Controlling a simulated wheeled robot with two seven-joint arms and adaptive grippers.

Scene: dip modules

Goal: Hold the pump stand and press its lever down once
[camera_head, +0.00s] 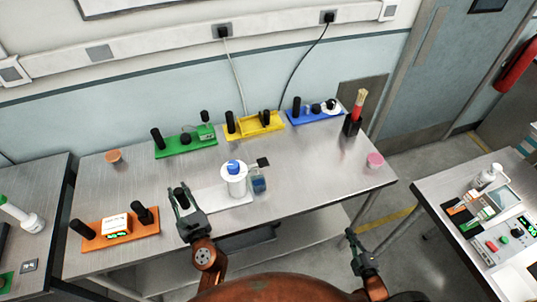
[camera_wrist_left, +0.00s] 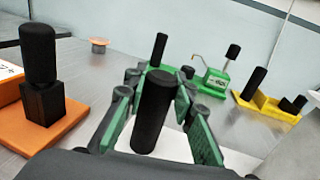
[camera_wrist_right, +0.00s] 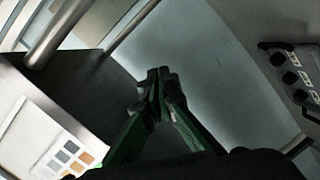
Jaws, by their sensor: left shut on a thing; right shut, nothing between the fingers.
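The pump stand has a white base plate (camera_head: 222,196) near the table's front edge, also partly visible in the left wrist view (camera_wrist_left: 175,144). On it stand a white cylinder (camera_head: 236,184) with a blue top, and a black post (camera_wrist_left: 151,115) at its left end. A black pad (camera_head: 263,162), apparently the lever's end, sticks out to the right above a bottle of blue liquid (camera_head: 258,182). My left gripper (camera_head: 184,203) is shut around the black post. My right gripper (camera_head: 361,258) is shut and empty, off the table's front right; it also shows in the right wrist view (camera_wrist_right: 158,85).
An orange module (camera_head: 120,231) lies left of the stand. Green (camera_head: 177,152), yellow (camera_head: 256,128) and blue (camera_head: 300,121) modules line the back. A brush in a black holder (camera_head: 353,122) and a pink pot (camera_head: 375,160) stand right. The tabletop between stand and pink pot is clear.

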